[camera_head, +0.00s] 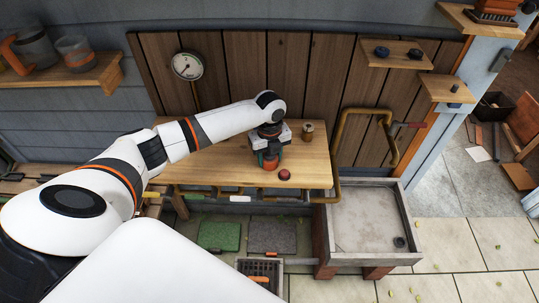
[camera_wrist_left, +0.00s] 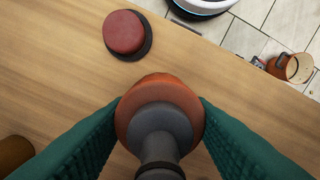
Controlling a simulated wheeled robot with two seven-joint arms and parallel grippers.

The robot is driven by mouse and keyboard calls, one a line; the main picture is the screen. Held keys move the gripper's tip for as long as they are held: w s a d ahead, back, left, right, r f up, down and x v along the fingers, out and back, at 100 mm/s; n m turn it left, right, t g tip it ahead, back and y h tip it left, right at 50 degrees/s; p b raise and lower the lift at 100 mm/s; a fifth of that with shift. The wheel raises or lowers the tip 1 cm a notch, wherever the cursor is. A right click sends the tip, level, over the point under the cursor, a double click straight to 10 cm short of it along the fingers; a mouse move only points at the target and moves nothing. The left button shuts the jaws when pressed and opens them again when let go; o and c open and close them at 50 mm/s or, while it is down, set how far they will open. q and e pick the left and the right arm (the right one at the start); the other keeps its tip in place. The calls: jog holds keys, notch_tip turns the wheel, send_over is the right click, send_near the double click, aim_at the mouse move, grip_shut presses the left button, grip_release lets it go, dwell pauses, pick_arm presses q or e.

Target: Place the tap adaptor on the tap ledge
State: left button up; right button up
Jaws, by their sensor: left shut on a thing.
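My left gripper (camera_head: 269,155) is over the wooden workbench (camera_head: 220,176), shut on an orange and dark grey round piece that looks like the tap adaptor. In the left wrist view the adaptor (camera_wrist_left: 159,108) sits between the two green finger pads, its narrow grey stem toward the camera. I cannot tell whether it touches the bench. Small wooden ledges are on the wall at the right: one (camera_head: 372,60) carries two dark round pieces, a lower one (camera_head: 440,97) carries a small dark piece. Which is the tap ledge is not clear. My right gripper is not in view.
A red round piece with a dark base (camera_head: 284,175) lies near the bench's front edge. A small brown pot (camera_head: 307,131) stands behind it. A copper pipe (camera_head: 343,137) rises beside the bench, above a pale stone basin (camera_head: 372,225). A gauge (camera_head: 187,66) is on the back wall.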

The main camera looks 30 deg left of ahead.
pick_arm(q)
jog(key=shift+f, duration=0.15)
jog(key=o, duration=1.2)
notch_tip(320, 180, up, 12)
jog(key=shift+r+b, duration=0.2)
jog(key=shift+b, duration=0.15)
